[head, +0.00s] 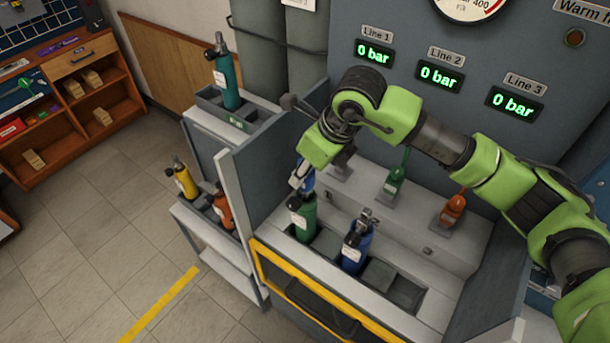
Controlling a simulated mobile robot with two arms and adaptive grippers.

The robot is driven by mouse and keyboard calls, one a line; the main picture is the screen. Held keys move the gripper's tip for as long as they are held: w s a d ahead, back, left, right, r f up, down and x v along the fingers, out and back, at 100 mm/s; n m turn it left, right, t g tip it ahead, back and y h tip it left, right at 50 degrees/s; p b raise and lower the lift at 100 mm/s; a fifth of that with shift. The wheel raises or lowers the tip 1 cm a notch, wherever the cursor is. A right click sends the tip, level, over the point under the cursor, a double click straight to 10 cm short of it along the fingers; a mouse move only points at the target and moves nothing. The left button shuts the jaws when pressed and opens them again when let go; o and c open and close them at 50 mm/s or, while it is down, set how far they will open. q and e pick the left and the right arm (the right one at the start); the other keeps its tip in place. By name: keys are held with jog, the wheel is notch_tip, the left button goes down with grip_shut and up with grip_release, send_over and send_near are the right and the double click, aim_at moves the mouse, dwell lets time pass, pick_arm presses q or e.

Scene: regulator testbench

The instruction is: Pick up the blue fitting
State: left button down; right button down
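My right arm comes in from the right and bends down over the bench. Its gripper (303,174) is at the lower end of the wrist, just above the green bottle (302,218). A small blue and whitish part (306,182) shows at the gripper; I cannot tell whether it is the blue fitting or whether the fingers hold it. The wrist hides most of the fingers. A green fitting (396,178) and an orange fitting (454,208) stand on grey bases on the bench step. A similar grey base (341,164) shows beside the wrist. My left gripper is out of view.
A blue bottle (357,245) stands in the bench's front trough beside the green one. A teal bottle (227,75), a yellow bottle (185,178) and an orange bottle (222,210) stand on racks at left. The gauge panel (400,40) rises behind. The floor at left is clear.

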jog(key=shift+w+r, duration=0.1)
jog(key=shift+r, duration=0.05)
jog(key=shift+r, duration=0.25)
notch_tip(320, 180, up, 2)
jog(key=shift+r+b, duration=0.1)
jog(key=shift+b, duration=0.4)
jog(key=s+a+r+b, duration=0.5)
jog(key=s+a+r, duration=0.4)
jog(key=a+r, duration=0.1)
jog(key=shift+s+a+b, duration=0.2)
jog(key=shift+s+b, duration=0.1)
jog(key=shift+b, duration=0.05)
jog(key=shift+w+r, duration=0.1)
